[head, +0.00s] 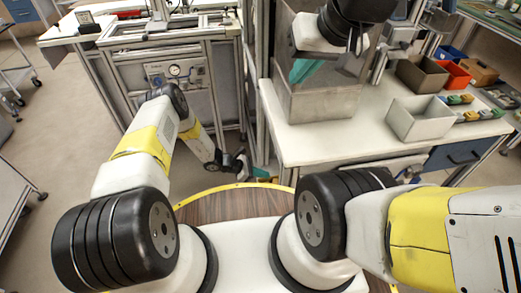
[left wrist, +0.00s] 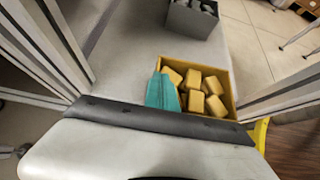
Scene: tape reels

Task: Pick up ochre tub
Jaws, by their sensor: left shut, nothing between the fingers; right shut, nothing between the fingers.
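The ochre tub (left wrist: 235,98) is an open box holding several yellow blocks (left wrist: 205,92), seen right of centre in the left wrist view. A teal piece (left wrist: 161,92) is at its left side, and a dark bar (left wrist: 150,117) crosses in front and hides its near edge. In the head view I cannot make out the tub clearly. My left gripper (head: 240,165) is low beside the bench, shut and empty. Its fingers cannot be made out in the wrist view. My right gripper (head: 357,42) is shut and empty, high over the metal box on the bench.
The white bench (head: 335,140) carries a large metal box (head: 320,104), a pale grey bin (head: 420,122), a brown bin (head: 420,75) and a red bin (head: 456,76). A grey tub (left wrist: 190,20) stands beyond the ochre one. Metal posts (left wrist: 40,45) flank the left side.

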